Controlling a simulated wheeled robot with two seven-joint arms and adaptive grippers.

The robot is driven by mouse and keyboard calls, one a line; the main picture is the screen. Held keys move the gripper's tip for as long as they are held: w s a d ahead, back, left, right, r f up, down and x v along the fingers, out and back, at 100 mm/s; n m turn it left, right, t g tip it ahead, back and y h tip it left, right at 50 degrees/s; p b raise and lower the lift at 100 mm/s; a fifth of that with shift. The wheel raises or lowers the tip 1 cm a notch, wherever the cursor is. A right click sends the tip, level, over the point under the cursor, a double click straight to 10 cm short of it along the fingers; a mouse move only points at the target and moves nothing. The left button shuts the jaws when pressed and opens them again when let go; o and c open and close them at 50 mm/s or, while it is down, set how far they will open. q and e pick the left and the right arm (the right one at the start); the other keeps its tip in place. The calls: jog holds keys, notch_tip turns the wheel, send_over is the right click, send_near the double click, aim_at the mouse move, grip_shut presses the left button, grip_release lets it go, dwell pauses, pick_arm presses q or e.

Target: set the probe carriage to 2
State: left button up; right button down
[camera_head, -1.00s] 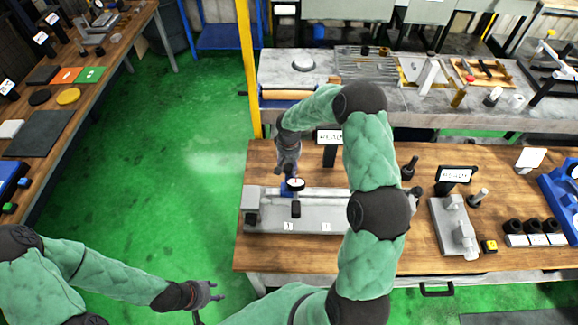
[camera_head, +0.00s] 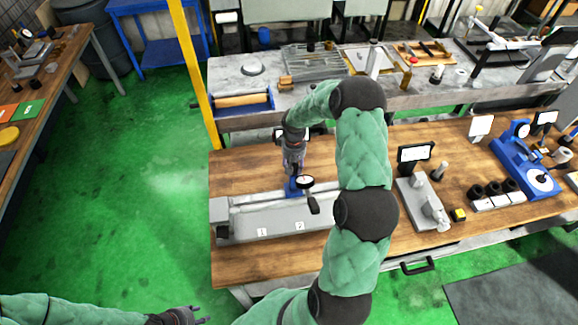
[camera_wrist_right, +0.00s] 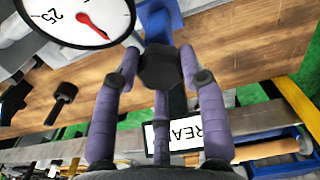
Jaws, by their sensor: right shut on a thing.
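The blue probe carriage (camera_head: 292,188) stands on the long grey rail bed (camera_head: 243,219), with a round dial (camera_head: 304,181) and a black probe part hanging in front. Label 1 (camera_head: 262,232) and label 2 (camera_head: 299,226) are on the bed's front; the carriage is close to label 2. My right gripper (camera_head: 294,170) reaches down from behind and is shut on the carriage's black knob, which the right wrist view shows between the fingers (camera_wrist_right: 160,68). My arm hides the bed's right end. My left gripper (camera_head: 200,314) is low at the bottom edge, empty, with fingers apart.
A grey fixture (camera_head: 422,202), a small yellow block (camera_head: 458,215) and a blue dial stand (camera_head: 525,165) are to the right on the wooden table (camera_head: 240,172). A small screen (camera_head: 415,153) stands behind the fixture. The table left of my right gripper is clear.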

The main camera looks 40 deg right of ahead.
jog(key=c, duration=1)
grip_release()
jog(key=shift+r, duration=0.1)
notch_tip(320, 180, up, 12)
jog(key=shift+f, duration=0.1)
